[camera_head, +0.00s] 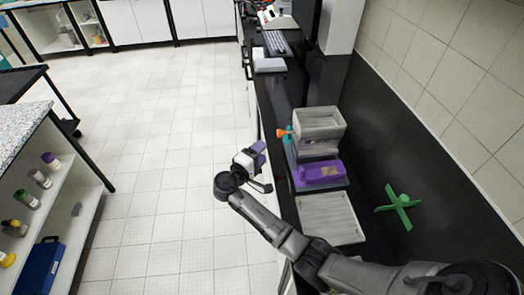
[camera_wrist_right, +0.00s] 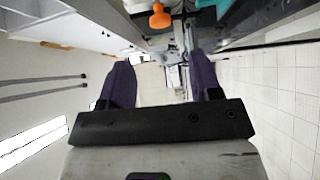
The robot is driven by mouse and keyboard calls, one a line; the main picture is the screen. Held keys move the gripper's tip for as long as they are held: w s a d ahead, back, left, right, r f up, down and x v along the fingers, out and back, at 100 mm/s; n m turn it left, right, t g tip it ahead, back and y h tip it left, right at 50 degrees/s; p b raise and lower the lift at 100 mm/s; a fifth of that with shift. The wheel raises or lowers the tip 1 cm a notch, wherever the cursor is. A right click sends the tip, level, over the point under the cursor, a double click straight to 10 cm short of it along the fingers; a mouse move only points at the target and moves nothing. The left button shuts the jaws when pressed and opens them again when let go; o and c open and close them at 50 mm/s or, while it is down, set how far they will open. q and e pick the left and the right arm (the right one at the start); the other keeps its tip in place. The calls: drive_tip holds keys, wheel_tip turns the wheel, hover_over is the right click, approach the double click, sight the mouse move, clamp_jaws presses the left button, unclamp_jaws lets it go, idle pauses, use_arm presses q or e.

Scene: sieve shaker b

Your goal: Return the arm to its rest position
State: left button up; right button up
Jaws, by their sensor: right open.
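My right arm reaches in from the lower right in the head view. Its gripper (camera_head: 257,155) hangs over the floor just left of the black bench. In the right wrist view the two purple fingers of the right gripper (camera_wrist_right: 162,75) stand apart with nothing between them. The sieve shaker (camera_head: 318,150) stands on the bench to the right of the gripper, apart from it, with a purple front and a grey box on top. An orange knob (camera_head: 283,133) sticks out on its left side and shows large in the wrist view (camera_wrist_right: 160,17). My left gripper is not in view.
A pale tray (camera_head: 328,218) lies on the bench in front of the shaker. A green cross-shaped thing (camera_head: 398,207) lies to its right. A keyboard (camera_head: 277,43) is farther back. A shelf unit (camera_head: 60,190) with bottles stands at left. The tiled floor between is clear.

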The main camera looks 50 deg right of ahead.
idle(0.4)
drive_tip(key=s+a+r+t+y+p, duration=0.4)
drive_tip(key=a+r+t+y+p, duration=0.5)
drive_tip(key=a+y, duration=0.55)
drive_tip(key=s+a+r+g+y+p, duration=0.1)
drive_tip(key=s+a+r+g+p, duration=0.1)
drive_tip(key=s+p, duration=0.4)
drive_tip(key=s+a+r+g+y+p, duration=0.1)
drive_tip(key=s+p, duration=0.5)
drive_tip(key=s, duration=0.8)
drive_tip(key=s+a+r+g+y+p, duration=0.1)
drive_tip(key=s+a+r+g+p, duration=0.1)
drive_tip(key=s+p, duration=0.5)
drive_tip(key=s+r+g, duration=0.1)
drive_tip(key=s+g, duration=0.1)
drive_tip(key=s, duration=0.1)
drive_tip(key=shift+a+n+y, duration=0.3)
drive_tip(key=shift+n+y, duration=0.05)
drive_tip(key=shift+n, duration=0.05)
